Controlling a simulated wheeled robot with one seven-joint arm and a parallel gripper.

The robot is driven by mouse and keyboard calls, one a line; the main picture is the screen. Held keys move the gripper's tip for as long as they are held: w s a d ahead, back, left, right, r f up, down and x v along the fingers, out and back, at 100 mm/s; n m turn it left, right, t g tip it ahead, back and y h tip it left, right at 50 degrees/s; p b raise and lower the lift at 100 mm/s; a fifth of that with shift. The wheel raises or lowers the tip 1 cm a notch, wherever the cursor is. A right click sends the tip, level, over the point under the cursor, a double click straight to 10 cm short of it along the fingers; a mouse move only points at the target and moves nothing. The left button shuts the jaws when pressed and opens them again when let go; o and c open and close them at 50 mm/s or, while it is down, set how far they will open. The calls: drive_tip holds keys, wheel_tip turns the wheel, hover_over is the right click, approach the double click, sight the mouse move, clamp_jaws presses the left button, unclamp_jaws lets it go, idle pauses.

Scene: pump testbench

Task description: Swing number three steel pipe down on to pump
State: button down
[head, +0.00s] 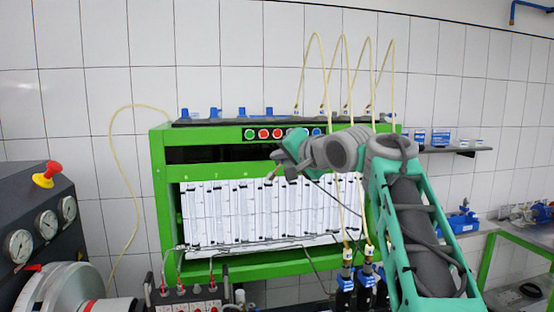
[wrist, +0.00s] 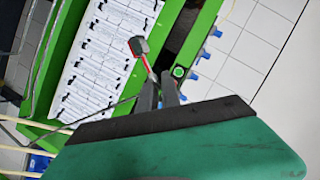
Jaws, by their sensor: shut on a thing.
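My gripper (head: 280,158), also in the wrist view (wrist: 161,88), is shut on a thin steel pipe. The held pipe's grey end fitting (wrist: 138,46) with a red part sticks out past the fingertips. A thin dark line (wrist: 70,123) runs left from near the fingers, probably the same pipe. The gripper is high in front of the white gauge panel, well above the pump (head: 190,300) at the bottom of the head view. Other thin pipes with red fittings (head: 212,284) stand upright on the pump. I cannot read which pipe number is held.
The green testbench frame (head: 160,200) surrounds the white panel (head: 215,215). Blue injectors (head: 346,282) with pale hoses (head: 345,190) stand right of the pump. A dark console with gauges and a red knob (head: 46,174) is at left, above a grey round drive (head: 60,290).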

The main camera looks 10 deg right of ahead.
drive_tip(key=a+f+n+g+h+b, duration=0.1)
drive_tip(key=a+f+n+h+b, duration=0.2)
drive_tip(key=a+f+b, duration=1.6)
drive_tip(key=shift+a+f+n, duration=0.9)
drive_tip(key=shift+a+f, duration=0.95)
drive_tip(key=shift+f, duration=2.5)
drive_tip(key=c, duration=1.7)
unclamp_jaws()
drive_tip(key=shift+s+a, duration=0.1)
drive_tip(key=shift+a, duration=0.05)
drive_tip(key=shift+o, duration=0.7)
drive_tip(key=shift+r, duration=0.2)
drive_tip(key=v, duration=0.7)
drive_tip(key=shift+s+d+b, duration=0.2)
drive_tip(key=shift+s+b, duration=0.2)
drive_tip(key=shift+b, duration=0.05)
